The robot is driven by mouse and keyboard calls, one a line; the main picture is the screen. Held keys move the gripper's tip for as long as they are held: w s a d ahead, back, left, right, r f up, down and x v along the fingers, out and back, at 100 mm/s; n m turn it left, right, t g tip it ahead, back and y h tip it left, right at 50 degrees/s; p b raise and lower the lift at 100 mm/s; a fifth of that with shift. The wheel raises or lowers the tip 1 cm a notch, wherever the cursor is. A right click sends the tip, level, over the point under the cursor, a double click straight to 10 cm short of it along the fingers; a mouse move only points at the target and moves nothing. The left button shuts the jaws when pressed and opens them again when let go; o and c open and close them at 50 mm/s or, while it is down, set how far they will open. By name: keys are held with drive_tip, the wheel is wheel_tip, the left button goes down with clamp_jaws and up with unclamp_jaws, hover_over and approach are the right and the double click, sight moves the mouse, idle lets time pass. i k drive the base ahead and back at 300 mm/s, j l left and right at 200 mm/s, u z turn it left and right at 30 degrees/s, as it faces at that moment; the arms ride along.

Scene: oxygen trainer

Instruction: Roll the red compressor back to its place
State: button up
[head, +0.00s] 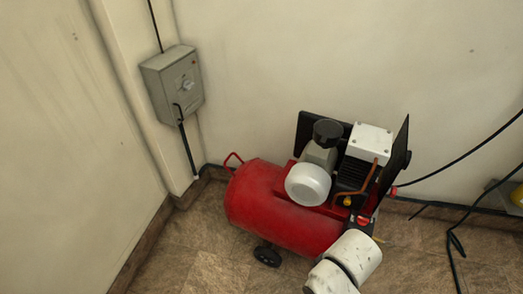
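The red compressor (262,205) stands on the floor near the room corner, with its tank pointing toward the left. The motor and pump block (371,142) sit on top, between dark panels. A white arm link of mine (355,256) covers the lower right end of the compressor. My gripper cannot be made out, and I cannot see whether anything touches the compressor there.
A grey switch box (173,85) hangs on the wall at left, with a cable running down. Black hoses (455,245) lie at the right, near a partly cut-off yellow item (517,195). Tiled floor (190,250) is bare left of the compressor.

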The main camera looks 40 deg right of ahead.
sight(299, 208)
drive_tip(key=i+j+z, duration=0.3)
drive_tip(key=i+j, duration=0.45)
drive_tip(key=i, duration=0.4)
drive_tip(key=i+j+z, duration=0.35)
drive_tip(key=i+j, duration=0.7)
drive_tip(key=i, duration=0.05)
